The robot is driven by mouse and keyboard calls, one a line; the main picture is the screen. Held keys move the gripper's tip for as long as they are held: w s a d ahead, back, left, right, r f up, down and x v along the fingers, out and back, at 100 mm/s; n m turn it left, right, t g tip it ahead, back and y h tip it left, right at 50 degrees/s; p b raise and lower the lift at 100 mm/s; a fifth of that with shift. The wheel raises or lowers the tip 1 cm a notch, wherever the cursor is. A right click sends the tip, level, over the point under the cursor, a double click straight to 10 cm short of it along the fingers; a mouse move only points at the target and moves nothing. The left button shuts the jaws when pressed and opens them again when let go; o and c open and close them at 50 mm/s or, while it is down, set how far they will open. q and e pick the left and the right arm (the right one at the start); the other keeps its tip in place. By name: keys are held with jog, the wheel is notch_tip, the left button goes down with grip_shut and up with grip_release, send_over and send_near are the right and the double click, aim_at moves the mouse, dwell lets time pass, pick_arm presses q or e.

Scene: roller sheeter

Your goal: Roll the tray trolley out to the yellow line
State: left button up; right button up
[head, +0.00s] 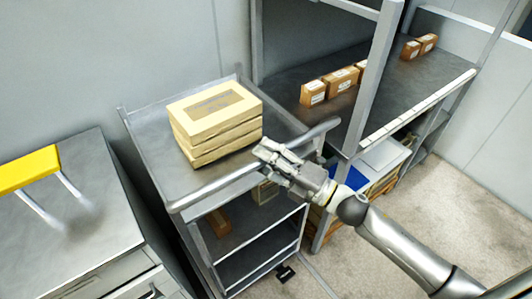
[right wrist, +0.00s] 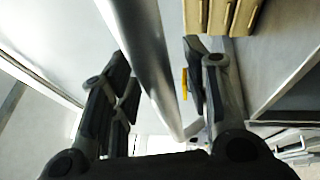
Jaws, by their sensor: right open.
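The tray trolley (head: 150,138) is a grey metal cart with shelves and a tubular handle (head: 225,183) along its near side. Its top carries a stack of cream-coloured trays (head: 216,112). My right gripper (head: 266,152) is open at the right part of the handle, near the tray stack. In the right wrist view, the handle bar (right wrist: 148,55) runs between the two open fingers (right wrist: 155,90); I cannot tell whether they touch it. The tray stack's edge (right wrist: 222,15) shows at the top there. My left gripper is out of view. No yellow floor line shows in the head view.
A metal cabinet (head: 75,225) with a yellow-topped item (head: 28,168) stands close at the left. A shelving rack (head: 370,80) with small brown boxes (head: 342,81) stands at the right. Bare floor (head: 440,195) lies at the right front.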

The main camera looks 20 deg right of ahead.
grip_shut()
dwell(0.4)
